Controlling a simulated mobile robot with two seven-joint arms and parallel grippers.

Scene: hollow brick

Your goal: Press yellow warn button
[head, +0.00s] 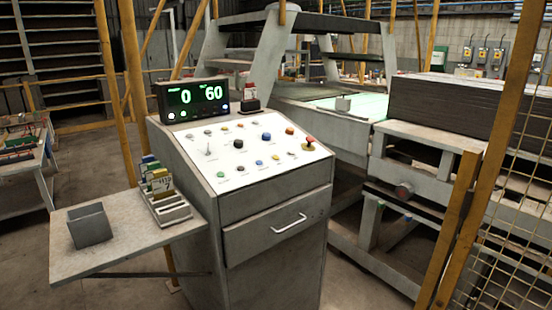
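The sloped white control panel (250,146) on top of the grey console carries several coloured buttons. A small yellow button (276,157) appears in the front row, right of a blue button (259,162). An orange button (289,130) is at the upper right, above a red mushroom button (309,141) on a yellow base. Button labels are too small to read, so I cannot tell which one is marked warn. Neither of my grippers is in view.
A display (193,98) reading 0 and 60 stands at the panel's back left. A side shelf (130,235) holds a grey box (89,225) and a card rack (168,208). A yellow post and mesh fence (510,220) stand at the right.

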